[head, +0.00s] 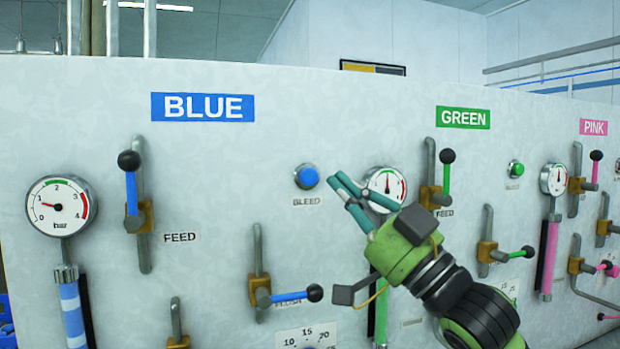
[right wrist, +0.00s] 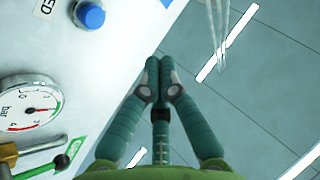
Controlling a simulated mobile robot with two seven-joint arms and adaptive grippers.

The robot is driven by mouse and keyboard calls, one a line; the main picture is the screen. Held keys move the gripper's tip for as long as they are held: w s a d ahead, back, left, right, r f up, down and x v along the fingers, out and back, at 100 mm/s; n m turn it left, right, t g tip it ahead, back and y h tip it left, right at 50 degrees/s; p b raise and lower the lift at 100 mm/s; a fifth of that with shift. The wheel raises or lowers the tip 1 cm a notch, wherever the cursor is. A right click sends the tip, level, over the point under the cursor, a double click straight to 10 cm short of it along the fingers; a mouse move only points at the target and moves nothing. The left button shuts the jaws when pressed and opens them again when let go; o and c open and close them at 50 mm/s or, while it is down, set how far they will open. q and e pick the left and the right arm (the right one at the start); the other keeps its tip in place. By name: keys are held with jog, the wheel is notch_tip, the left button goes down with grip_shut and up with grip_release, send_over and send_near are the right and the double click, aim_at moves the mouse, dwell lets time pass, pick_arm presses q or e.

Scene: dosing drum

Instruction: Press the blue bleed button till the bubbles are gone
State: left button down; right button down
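The blue bleed button (head: 307,176) is a round knob in a metal collar above the BLEED label on the white panel. It also shows at the top of the right wrist view (right wrist: 90,15). My right gripper (head: 338,180) has its fingertips just right of the button in the head view, apart from it. In the right wrist view its teal fingers (right wrist: 158,68) meet at the tips with nothing between them, off to the right of the button. My left gripper is not in view. I cannot make out any bubbles.
A blue-handled FEED lever (head: 130,185) and a pressure gauge (head: 61,205) are at left. Another blue-handled lever (head: 290,297) sits below the button. My right gripper partly covers a second gauge (head: 386,185). A green-handled lever (head: 447,175) stands to its right.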

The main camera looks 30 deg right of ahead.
aim_at(309, 177)
jog(key=shift+w+d+p, duration=0.35)
jog(key=shift+w+p, duration=0.2)
jog(key=shift+w, duration=0.85)
jog(key=shift+w+d+p, duration=0.3)
jog(key=shift+w+p, duration=0.3)
jog(key=shift+w, duration=0.8)
jog(key=shift+w+d+p, duration=0.35)
jog(key=shift+w+p, duration=0.2)
jog(key=shift+w, duration=0.85)
jog(key=shift+w, duration=0.45)
